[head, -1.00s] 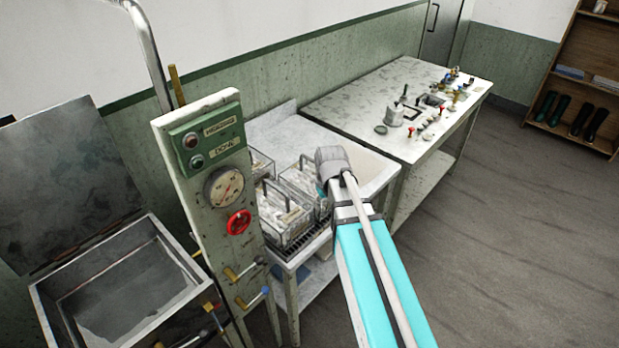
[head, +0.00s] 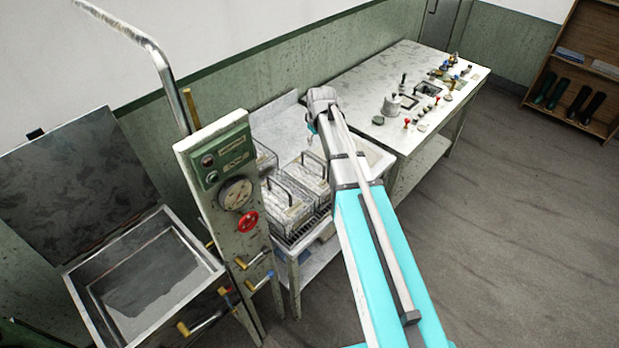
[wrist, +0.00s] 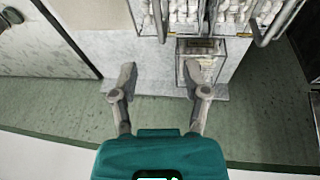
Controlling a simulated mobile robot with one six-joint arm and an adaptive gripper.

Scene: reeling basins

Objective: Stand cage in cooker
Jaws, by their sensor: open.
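Several wire cages filled with white cocoons stand on a rack at the left end of a bench, such as the front cage (head: 285,208) and the one behind it (head: 308,180). In the wrist view, cages (wrist: 205,12) show at the top, and a smaller-looking one (wrist: 200,58) lies just beyond the right fingertip. My gripper (wrist: 158,82) is open and empty over the pale bench surface. In the head view its fingers are hidden behind my arm. The cooker (head: 150,270) is an open metal tub at the left, with its lid (head: 75,190) raised.
A control panel post (head: 225,190) with gauge and red wheel stands between cooker and cages. A bent pipe (head: 160,65) rises behind the cooker. A worktable (head: 350,90) with small fittings stands at the back right. Floor at right is clear.

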